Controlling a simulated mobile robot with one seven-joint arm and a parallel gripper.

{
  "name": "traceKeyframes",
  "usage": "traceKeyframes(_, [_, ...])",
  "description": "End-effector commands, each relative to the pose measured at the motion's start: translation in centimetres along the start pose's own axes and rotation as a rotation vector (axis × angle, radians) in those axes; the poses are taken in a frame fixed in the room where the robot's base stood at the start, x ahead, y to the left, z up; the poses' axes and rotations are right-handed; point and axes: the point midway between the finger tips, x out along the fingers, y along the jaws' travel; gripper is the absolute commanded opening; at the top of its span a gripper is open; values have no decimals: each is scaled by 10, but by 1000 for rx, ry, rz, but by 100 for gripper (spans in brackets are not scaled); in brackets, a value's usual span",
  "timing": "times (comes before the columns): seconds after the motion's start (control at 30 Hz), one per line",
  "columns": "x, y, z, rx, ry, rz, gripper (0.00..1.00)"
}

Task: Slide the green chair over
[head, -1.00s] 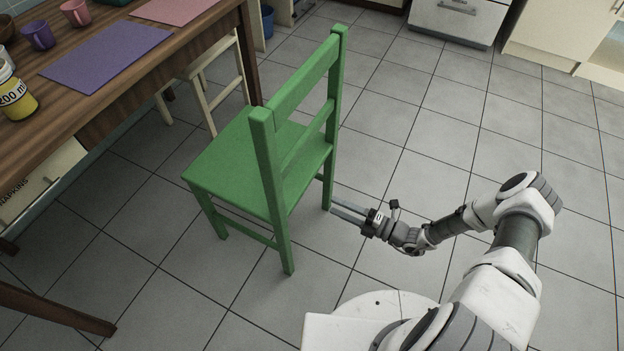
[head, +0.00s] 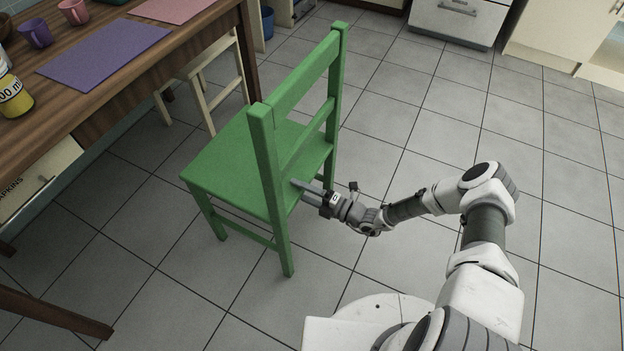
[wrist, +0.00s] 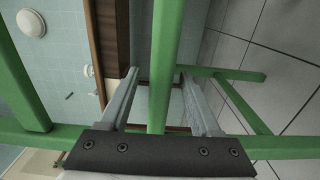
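The green chair (head: 225,165) stands upright on the tiled floor, its seat toward the wooden table and its back toward me. My gripper (head: 300,186) is at the back of the chair, between the two rear posts, close to the rear edge of the seat. In the wrist view its two fingers are spread apart, with a green bar of the chair (wrist: 161,50) showing between them. I cannot tell whether either finger touches the bar.
A cream chair (head: 210,75) stands by the table behind the green one. The floor to the right is clear.

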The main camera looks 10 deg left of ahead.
Motion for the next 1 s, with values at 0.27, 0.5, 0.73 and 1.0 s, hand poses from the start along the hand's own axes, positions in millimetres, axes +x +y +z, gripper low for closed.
traceKeyframes(0.27, [0,0,0,0,0,0,13])
traceKeyframes(0.5, [0,0,0,0,0,1,0])
traceKeyframes(0.73, [0,0,0,0,0,1,0])
traceKeyframes(1.0, [0,1,0,0,0,2,0])
